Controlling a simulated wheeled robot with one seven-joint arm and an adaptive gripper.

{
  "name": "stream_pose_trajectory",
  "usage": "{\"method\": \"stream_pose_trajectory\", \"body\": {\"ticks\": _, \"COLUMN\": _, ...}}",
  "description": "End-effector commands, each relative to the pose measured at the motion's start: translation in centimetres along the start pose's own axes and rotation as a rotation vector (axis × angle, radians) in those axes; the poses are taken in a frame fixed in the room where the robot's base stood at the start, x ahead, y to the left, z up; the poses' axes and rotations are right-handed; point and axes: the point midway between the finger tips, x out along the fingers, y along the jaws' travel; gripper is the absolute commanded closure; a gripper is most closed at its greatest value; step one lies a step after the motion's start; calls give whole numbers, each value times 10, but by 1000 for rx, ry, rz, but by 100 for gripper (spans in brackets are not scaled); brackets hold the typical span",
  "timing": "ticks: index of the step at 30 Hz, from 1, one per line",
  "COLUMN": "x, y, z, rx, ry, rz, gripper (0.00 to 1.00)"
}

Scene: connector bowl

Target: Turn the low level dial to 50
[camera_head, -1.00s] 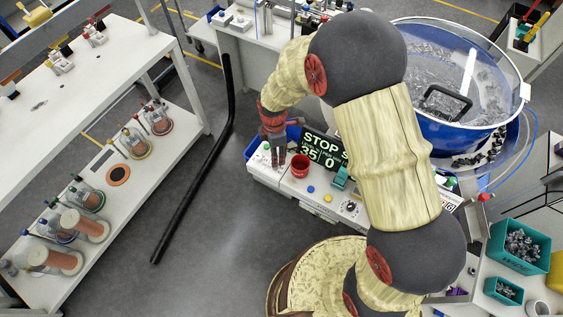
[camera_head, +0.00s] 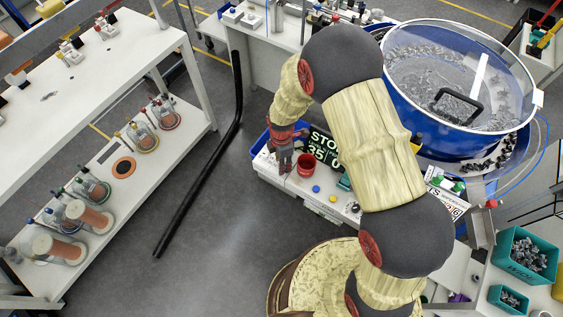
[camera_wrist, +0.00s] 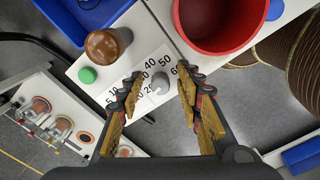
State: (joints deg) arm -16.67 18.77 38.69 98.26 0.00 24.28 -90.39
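The dial (camera_wrist: 160,80) is a small grey knob on a white panel with a printed number scale, seen in the wrist view. Numbers from about 10 to 60 run around it, with 50 at its upper right. My gripper (camera_wrist: 158,88) is open, its fingers on either side of the dial, with a gap to each side visible. I cannot tell exactly where the dial points. In the head view my gripper (camera_head: 281,162) is over the left end of the white control box (camera_head: 318,205) and hides the dial.
A red cup-like part (camera_wrist: 222,22) stands close beyond the dial, also seen in the head view (camera_head: 307,164). A brown knob (camera_wrist: 102,46) and a green button (camera_wrist: 87,75) are to the left. A blue bin (camera_wrist: 88,18) lies behind. The blue bowl (camera_head: 450,140) is at the right.

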Motion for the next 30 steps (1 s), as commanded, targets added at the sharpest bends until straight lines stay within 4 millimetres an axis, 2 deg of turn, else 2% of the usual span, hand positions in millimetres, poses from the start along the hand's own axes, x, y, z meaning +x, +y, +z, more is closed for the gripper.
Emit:
{"method": "stream_pose_trajectory", "body": {"ticks": 4, "x": 0, "y": 0, "z": 0, "rx": 0, "ry": 0, "rz": 0, "gripper": 64}}
{"method": "stream_pose_trajectory", "body": {"ticks": 23, "x": 0, "y": 0, "z": 0, "rx": 0, "ry": 0, "rz": 0, "gripper": 100}}
{"method": "stream_pose_trajectory", "body": {"ticks": 30, "x": 0, "y": 0, "z": 0, "rx": 2, "ry": 0, "rz": 1, "gripper": 100}}
